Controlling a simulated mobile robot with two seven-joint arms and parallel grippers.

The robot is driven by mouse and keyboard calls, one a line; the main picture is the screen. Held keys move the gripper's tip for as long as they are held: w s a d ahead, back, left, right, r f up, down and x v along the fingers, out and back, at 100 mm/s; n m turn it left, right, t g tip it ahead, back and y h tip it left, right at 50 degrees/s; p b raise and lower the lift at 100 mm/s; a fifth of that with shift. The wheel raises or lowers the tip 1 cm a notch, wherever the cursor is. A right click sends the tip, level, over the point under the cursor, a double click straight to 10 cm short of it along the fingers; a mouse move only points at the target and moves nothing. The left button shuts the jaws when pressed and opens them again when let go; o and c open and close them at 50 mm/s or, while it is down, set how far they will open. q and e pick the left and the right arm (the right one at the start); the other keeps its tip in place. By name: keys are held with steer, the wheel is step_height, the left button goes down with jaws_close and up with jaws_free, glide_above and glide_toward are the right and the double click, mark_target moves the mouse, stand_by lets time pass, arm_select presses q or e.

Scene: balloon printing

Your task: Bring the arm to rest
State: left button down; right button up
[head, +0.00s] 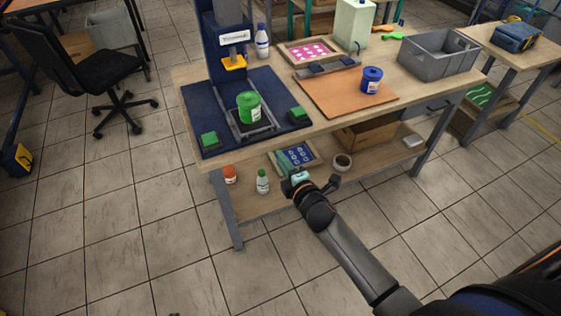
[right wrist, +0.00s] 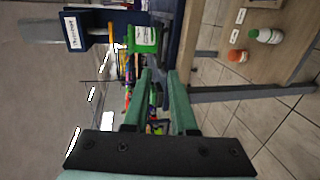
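My right gripper (head: 314,180) is in front of the workbench's lower shelf, over its front edge as seen in the head view. In the right wrist view its two green fingers (right wrist: 160,76) stand apart with nothing between them, so it is open and empty. The right arm reaches up from the lower right, extended. My left gripper cannot be made out in the head view. A green container (head: 249,107) stands on the press base, and it also shows in the right wrist view (right wrist: 143,38).
The workbench (head: 290,104) carries a blue press (head: 229,25), a blue container (head: 371,80) on an orange board (head: 334,98), and a grey crate (head: 427,56). The lower shelf holds an orange-red jar (head: 230,175), a white bottle (head: 263,183) and a bowl (head: 342,162). The tiled floor in front is clear.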

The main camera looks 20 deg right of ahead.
steer(key=shift+s, duration=0.1)
stand_by(0.5)
steer(key=s+a+f+m+g, duration=0.1)
steer(key=s+f+m, duration=0.3)
steer(key=s, duration=0.4)
steer(key=s+a+f+m+g+y, duration=0.1)
steer(key=s+f+m+g, duration=0.2)
steer(key=s+m, duration=0.4)
steer(key=s+a+f+m+g, duration=0.1)
steer(key=s+f+m, duration=0.3)
steer(key=s, duration=0.6)
steer(key=shift+s+a+f+m+g+y, duration=0.2)
steer(key=shift+s+f+m+g+y, duration=0.15)
steer(key=shift+m+g, duration=0.35)
